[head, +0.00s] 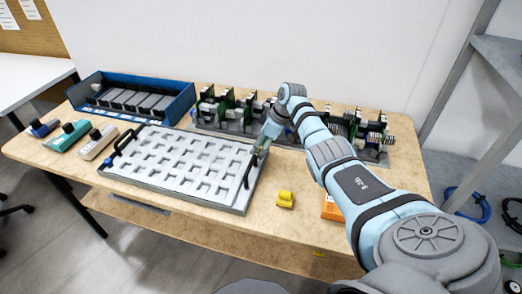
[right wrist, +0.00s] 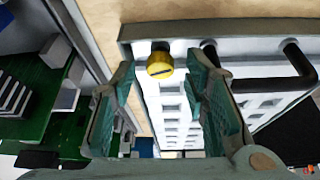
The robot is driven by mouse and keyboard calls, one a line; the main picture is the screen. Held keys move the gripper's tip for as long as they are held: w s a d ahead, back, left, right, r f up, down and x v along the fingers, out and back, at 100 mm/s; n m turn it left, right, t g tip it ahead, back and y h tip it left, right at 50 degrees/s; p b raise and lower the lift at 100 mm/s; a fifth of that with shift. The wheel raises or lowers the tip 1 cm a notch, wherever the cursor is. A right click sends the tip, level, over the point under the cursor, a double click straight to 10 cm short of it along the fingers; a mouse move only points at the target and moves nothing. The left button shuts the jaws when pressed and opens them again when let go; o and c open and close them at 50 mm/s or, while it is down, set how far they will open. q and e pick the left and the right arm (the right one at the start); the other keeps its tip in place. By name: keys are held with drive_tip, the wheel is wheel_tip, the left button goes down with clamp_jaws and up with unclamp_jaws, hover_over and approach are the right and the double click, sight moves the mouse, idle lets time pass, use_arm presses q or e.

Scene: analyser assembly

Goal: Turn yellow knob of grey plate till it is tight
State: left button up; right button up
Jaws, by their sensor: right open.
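The grey plate (head: 147,184) lies on the wooden table with a white gridded top and a black handle at each short end. In the right wrist view its yellow knob (right wrist: 160,66) has a dark slot across its face and sits at the plate's edge (right wrist: 225,28), beside a black handle (right wrist: 262,83). My right gripper (head: 262,147) is over the plate's far right corner. In the right wrist view it is open, with its green-padded fingers (right wrist: 160,80) on either side of the knob's line. I cannot tell whether they touch it. My left gripper is out of view.
Green circuit boards in racks (head: 228,108) stand close behind the plate. A blue bin (head: 178,108) is at the back left. Several small connectors (head: 70,136) lie left of the plate. A yellow block (head: 286,199) and an orange box (head: 331,208) lie right of it.

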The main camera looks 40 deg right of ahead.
drive_tip(key=shift+w+f, duration=0.1)
drive_tip(key=shift+f, duration=0.25)
drive_tip(key=shift+r, duration=0.1)
clamp_jaws()
